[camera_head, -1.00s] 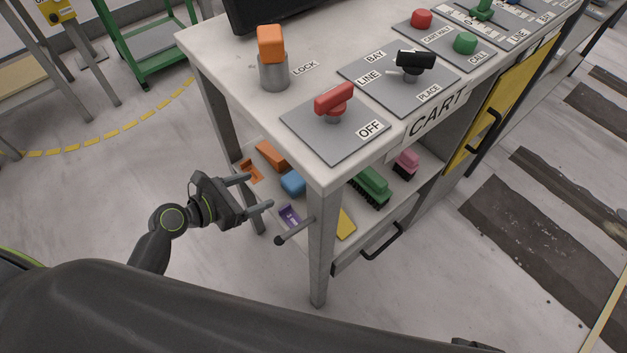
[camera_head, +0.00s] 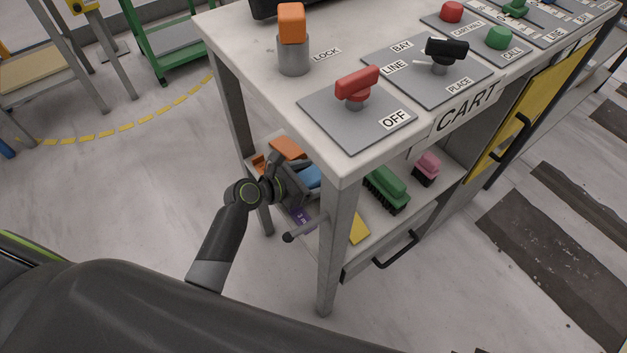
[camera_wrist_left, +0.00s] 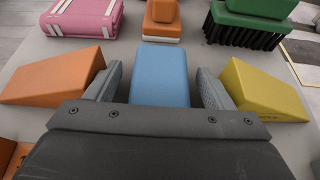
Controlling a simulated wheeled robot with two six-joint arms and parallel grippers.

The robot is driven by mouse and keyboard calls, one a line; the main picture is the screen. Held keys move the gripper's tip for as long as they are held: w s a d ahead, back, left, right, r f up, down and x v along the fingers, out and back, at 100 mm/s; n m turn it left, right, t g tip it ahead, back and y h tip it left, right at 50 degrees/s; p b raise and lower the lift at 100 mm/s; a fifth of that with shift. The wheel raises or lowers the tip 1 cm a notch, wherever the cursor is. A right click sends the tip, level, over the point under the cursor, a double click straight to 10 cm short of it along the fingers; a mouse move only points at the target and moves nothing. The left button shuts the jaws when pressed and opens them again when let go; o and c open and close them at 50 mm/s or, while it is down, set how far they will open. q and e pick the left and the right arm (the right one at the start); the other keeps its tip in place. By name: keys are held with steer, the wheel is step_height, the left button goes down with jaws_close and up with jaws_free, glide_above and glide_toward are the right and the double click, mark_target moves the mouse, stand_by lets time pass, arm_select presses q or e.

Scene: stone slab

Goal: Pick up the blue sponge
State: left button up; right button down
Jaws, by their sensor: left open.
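The blue sponge (camera_wrist_left: 160,76) lies on the cart's lower shelf, a plain rounded block. In the left wrist view it sits between the two open fingers of my left gripper (camera_wrist_left: 158,85), with a gap to the finger on each side; its near end is hidden behind the gripper body. In the head view the blue sponge (camera_head: 311,177) shows just past my left gripper (camera_head: 299,180), which reaches in under the cart top from the left side. The fingertips are partly hidden there. My right gripper is not in view.
An orange wedge (camera_wrist_left: 55,77) and a yellow wedge (camera_wrist_left: 262,90) flank the fingers closely.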

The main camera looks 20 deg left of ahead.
arm_select(q)
steer(key=shift+w+d, duration=0.1)
steer(key=c, duration=1)
